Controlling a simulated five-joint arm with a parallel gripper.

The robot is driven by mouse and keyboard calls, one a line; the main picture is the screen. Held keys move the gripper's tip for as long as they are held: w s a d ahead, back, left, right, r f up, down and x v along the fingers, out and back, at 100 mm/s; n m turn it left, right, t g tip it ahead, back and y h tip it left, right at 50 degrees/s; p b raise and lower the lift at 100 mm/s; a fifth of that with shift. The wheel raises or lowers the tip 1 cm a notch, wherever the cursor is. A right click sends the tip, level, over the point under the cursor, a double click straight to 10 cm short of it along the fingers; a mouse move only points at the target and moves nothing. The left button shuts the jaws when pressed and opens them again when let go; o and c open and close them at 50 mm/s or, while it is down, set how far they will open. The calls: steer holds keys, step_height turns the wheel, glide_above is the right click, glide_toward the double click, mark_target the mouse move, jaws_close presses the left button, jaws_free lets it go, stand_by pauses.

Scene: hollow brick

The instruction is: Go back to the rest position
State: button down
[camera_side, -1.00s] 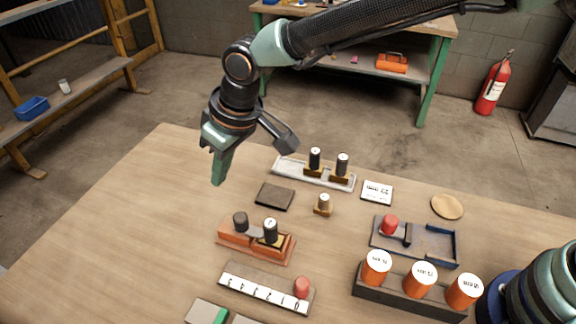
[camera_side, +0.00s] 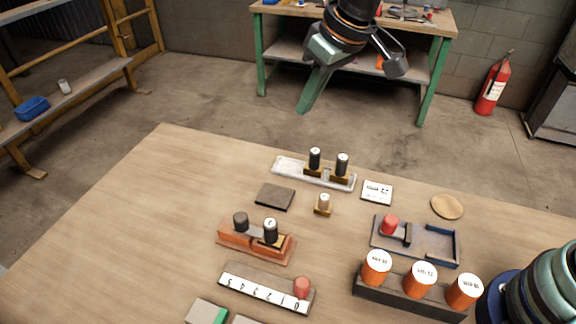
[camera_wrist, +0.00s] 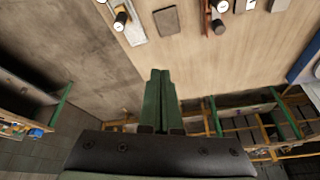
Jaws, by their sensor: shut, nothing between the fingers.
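My gripper (camera_side: 308,97) is at the top centre of the side view, high above the table's far edge and away from everything on the table. Its green fingers are shut together with nothing between them, as the wrist view (camera_wrist: 160,74) also shows.
The table's left side is clear.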

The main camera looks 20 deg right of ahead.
steer(key=s+d+m, duration=0.1)
steer(key=s+d, duration=0.3)
steer(key=d, duration=0.3)
steer(key=s+d+r+m+t+h, duration=0.1)
steer(key=s+d+m, duration=0.1)
steer(key=s+d, duration=0.2)
steer(key=s+d+m+h, duration=0.1)
steer(key=s+d, duration=0.3)
steer(key=d, duration=0.6)
steer(key=shift+s+d+r+t, duration=0.2)
steer(key=shift+s+d+t, duration=0.15)
steer(key=shift+d+t, duration=0.05)
